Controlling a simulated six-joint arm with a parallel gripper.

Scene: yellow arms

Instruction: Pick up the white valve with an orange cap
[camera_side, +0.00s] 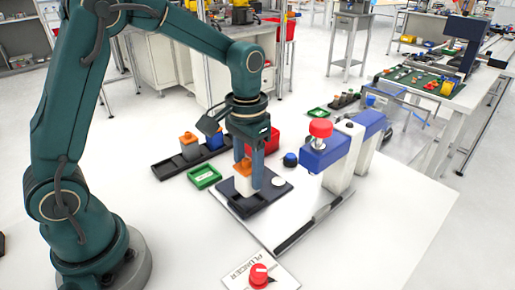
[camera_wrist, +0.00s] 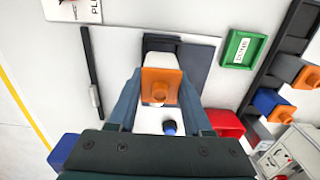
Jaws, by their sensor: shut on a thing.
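The white valve with an orange cap (camera_wrist: 160,87) is between the two fingers of my gripper (camera_wrist: 158,100) in the wrist view. In the side view its white body (camera_side: 244,186) shows between the fingers of my gripper (camera_side: 248,178), over a dark square plate (camera_side: 240,207). My gripper points down and is shut on the valve. The valve looks upright. I cannot tell whether its base touches the plate.
A black rack (camera_side: 172,167) holds another orange-capped piece (camera_side: 188,146) and a blue one (camera_side: 214,139). A green tray (camera_side: 204,177) and a red bin (camera_side: 268,141) are near. A blue-and-white press with a red knob (camera_side: 320,128) stands at right.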

